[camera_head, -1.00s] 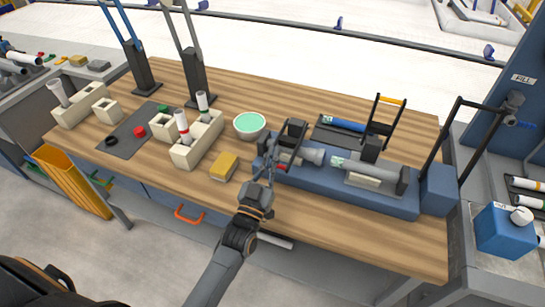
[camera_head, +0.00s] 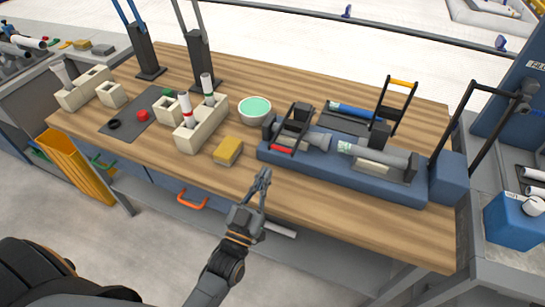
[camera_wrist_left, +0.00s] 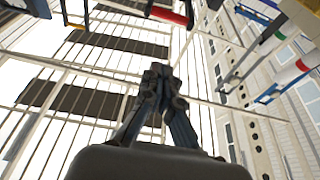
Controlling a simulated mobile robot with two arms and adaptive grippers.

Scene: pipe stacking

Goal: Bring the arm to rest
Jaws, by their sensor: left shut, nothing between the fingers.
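My left gripper (camera_head: 262,180) is shut and empty in the head view. It hangs over the front edge of the wooden table (camera_head: 330,212), in front of the blue fixture, apart from it. In the left wrist view the closed fingertips (camera_wrist_left: 158,72) meet in the middle with nothing between them. My right gripper is not in either view.
The blue fixture (camera_head: 340,180) holds grey pipe parts and a red-handled clamp. A yellow sponge-like block (camera_head: 228,150), a green-filled bowl (camera_head: 254,110) and beige blocks (camera_head: 200,130) with upright tubes stand to its left. A yellow bin (camera_head: 75,165) stands below the table's left end.

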